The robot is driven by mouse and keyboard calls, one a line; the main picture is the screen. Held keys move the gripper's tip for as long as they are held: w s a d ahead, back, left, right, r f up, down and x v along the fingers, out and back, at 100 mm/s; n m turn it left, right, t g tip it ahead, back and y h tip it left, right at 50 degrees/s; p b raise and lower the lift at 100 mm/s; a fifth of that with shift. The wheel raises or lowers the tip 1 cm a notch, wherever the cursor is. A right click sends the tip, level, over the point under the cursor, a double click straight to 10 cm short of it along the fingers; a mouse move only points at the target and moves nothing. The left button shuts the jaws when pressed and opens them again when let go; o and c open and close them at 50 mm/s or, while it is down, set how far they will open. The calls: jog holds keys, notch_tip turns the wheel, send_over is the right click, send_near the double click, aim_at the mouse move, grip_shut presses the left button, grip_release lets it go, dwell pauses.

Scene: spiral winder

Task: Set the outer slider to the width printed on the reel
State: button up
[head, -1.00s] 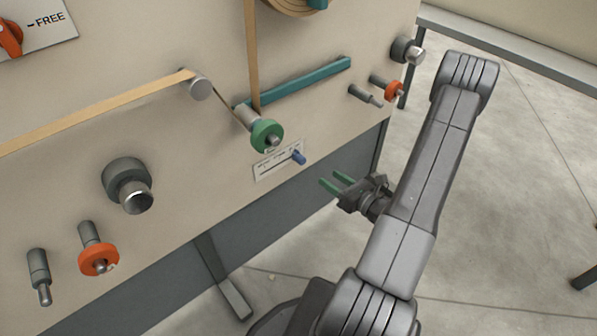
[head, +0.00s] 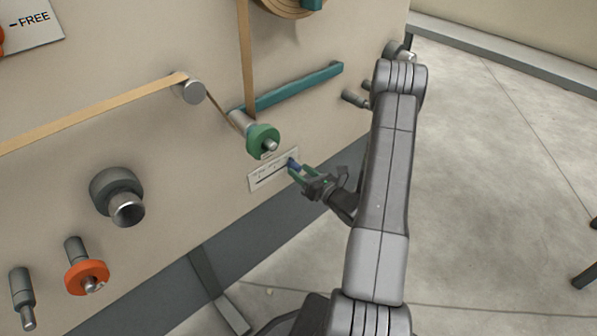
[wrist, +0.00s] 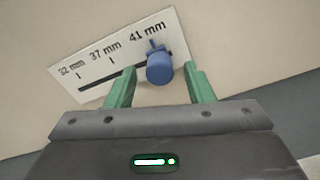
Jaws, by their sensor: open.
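The blue slider knob (wrist: 159,68) sits in the dark slot of a white scale plate (wrist: 80,73), at the slot's right part, near the 41 mm mark. The plate reads 32, 37 and 41 mm from left to right. My gripper (wrist: 160,80) is open, with one green finger on each side of the knob, apart from it. In the head view my gripper (head: 297,170) reaches the plate (head: 265,178), and the knob (head: 293,164) shows partly between its fingers. The reel (head: 292,6) is cut off at the top; no printed width can be read.
A green-collared roller (head: 263,139) stands out just above the plate, with a tan strip (head: 100,117) running to it past a grey roller. A teal bar (head: 300,85) lies above right. A dark knob (head: 118,195) and an orange-collared post (head: 87,277) project at lower left.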

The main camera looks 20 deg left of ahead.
jog(key=shift+x, duration=0.9)
jog(key=shift+c, duration=0.5)
